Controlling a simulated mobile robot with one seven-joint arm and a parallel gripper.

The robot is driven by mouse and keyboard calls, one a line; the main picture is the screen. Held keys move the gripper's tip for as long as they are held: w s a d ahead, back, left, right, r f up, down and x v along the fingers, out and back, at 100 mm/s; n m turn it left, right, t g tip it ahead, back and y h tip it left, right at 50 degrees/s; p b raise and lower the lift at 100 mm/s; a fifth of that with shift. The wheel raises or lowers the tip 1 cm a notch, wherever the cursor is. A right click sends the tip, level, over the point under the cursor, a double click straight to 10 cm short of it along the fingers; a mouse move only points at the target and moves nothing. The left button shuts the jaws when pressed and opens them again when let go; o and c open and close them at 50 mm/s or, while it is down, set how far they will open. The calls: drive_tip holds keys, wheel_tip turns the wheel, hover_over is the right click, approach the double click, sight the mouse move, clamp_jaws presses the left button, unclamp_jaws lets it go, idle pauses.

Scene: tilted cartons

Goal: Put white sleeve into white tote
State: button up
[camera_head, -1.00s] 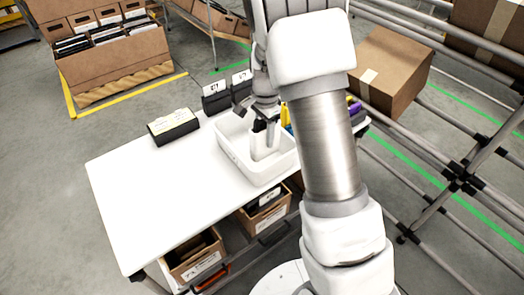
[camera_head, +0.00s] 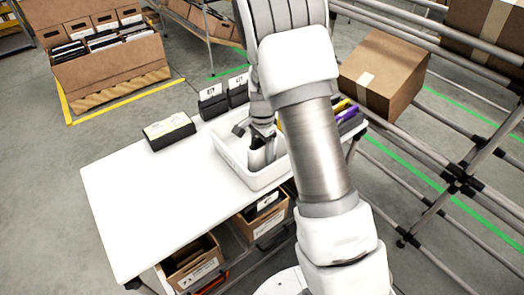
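The white tote (camera_head: 228,150) stands on the right end of the white table. My gripper (camera_head: 256,136) reaches down into it from above, and my arm covers the tote's right side. The white sleeve (camera_head: 257,157), a pale upright piece with a dark top, is inside the tote walls, right under my fingers. The fingers are small and partly hidden by my wrist, so I cannot tell whether they touch the sleeve or are apart from it.
A black box with a pale top (camera_head: 170,131) and black labelled holders (camera_head: 212,101) stand along the table's back edge. Purple and yellow items (camera_head: 347,112) are right of my arm. The table's left part (camera_head: 135,205) is clear. A tilted carton (camera_head: 384,75) rests on the rack.

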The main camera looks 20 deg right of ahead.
wheel_tip(320, 180, up, 12)
drive_tip(key=p, duration=0.2)
drive_tip(key=shift+f+p, duration=0.15)
drive_tip(key=shift+p, duration=0.15)
drive_tip(key=shift+s+r, duration=0.1)
drive_tip(key=shift+r, duration=0.55)
drive_tip(key=s+a+r+n+t, duration=0.2)
drive_tip(key=s+r+n+t, duration=0.2)
drive_tip(key=s+r+n, duration=0.9)
drive_tip(key=s+r+t, duration=0.1)
drive_tip(key=s+r, duration=0.2)
drive_tip(key=s, duration=0.8)
drive_tip(key=shift+s+d+r+n+t, duration=0.25)
drive_tip(key=shift+s+d+n+t, duration=0.05)
drive_tip(key=shift+s, duration=0.1)
drive_tip(key=shift+r, duration=0.1)
